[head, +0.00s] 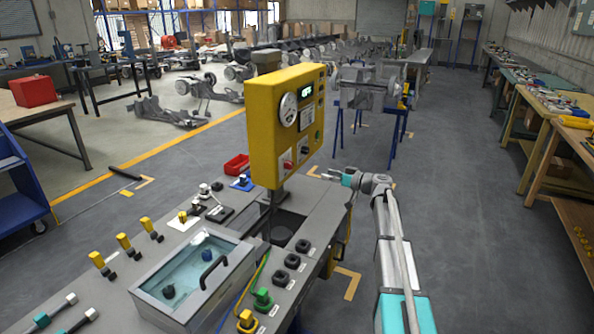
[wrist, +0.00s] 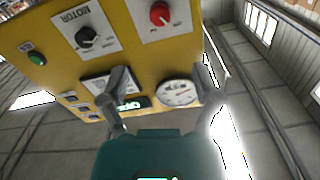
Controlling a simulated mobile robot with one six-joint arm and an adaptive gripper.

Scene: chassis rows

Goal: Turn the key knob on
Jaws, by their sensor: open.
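A yellow control panel (head: 265,130) stands on a post above the grey bench. Its lower face carries a red knob (head: 288,165) and a black knob (head: 304,148), each on a white plate. The wrist view shows the red knob (wrist: 160,13) and the black knob (wrist: 87,35), whose plate seems to read MOTOR. I cannot tell which is the key knob. My gripper (head: 335,175) is open and empty, to the right of the panel and slightly low. In the wrist view my gripper (wrist: 161,78) has its fingers spread, apart from both knobs.
The panel also has a round gauge (wrist: 178,92), a lit display (wrist: 132,104) and a green button (wrist: 37,58). The bench holds a clear-lidded box (head: 195,275), a red bin (head: 236,165) and several levers and knobs. The floor right of my arm is clear.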

